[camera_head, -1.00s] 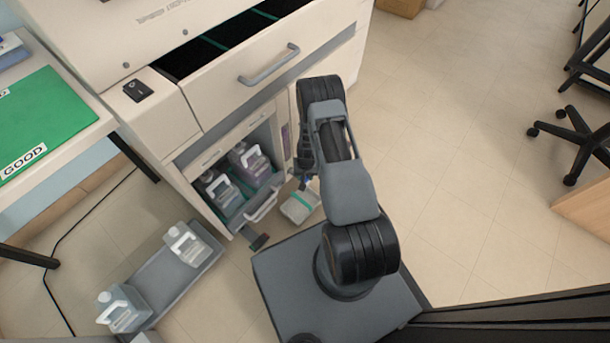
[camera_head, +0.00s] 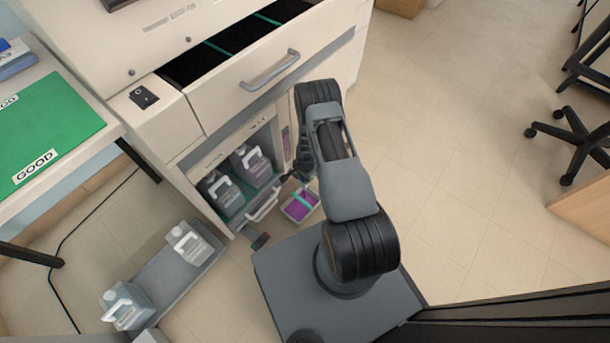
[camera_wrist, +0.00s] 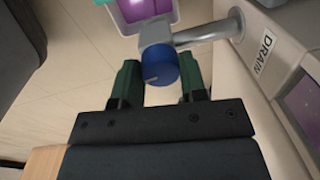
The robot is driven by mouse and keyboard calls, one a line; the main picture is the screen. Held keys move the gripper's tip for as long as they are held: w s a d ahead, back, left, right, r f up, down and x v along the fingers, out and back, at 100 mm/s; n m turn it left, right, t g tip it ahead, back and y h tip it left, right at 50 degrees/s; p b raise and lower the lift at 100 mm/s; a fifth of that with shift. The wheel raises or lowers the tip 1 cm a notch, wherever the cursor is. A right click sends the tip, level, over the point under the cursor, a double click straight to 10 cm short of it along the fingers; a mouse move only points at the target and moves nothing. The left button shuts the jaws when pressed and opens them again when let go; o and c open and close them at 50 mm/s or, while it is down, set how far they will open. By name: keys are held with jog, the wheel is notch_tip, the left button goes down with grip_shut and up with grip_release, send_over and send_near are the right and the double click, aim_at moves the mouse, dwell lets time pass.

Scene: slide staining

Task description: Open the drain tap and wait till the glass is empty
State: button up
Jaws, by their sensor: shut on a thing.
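The blue tap knob (camera_wrist: 158,66) is between the two green fingers of my gripper (camera_wrist: 161,82) in the wrist view. It sits on a grey metal pipe (camera_wrist: 205,35) coming from a panel marked DRAIN (camera_wrist: 265,54). My gripper is shut on the knob. A tub (camera_head: 301,207) stands on the floor under the tap area with purple liquid in it; it also shows at the top of the wrist view (camera_wrist: 172,14). A purple-tinted glass window (camera_wrist: 302,104) is in the panel at the right edge of the wrist view; its liquid level cannot be read.
The cabinet's open lower compartment holds grey jugs (camera_head: 222,192). A grey tray (camera_head: 176,272) with jugs lies on the floor at left. The upper drawer (camera_head: 270,72) is open. Floor to the right is clear up to a black chair (camera_head: 575,130).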

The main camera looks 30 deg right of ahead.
jog(key=shift+m, duration=0.6)
jog(key=o, duration=0.9)
jog(key=shift+o, duration=0.2)
notch_tip(320, 180, up, 14)
jog(key=p, duration=0.5)
jog(key=shift+s, duration=0.4)
jog(key=shift+d+f, duration=0.1)
jog(key=shift+f, duration=0.05)
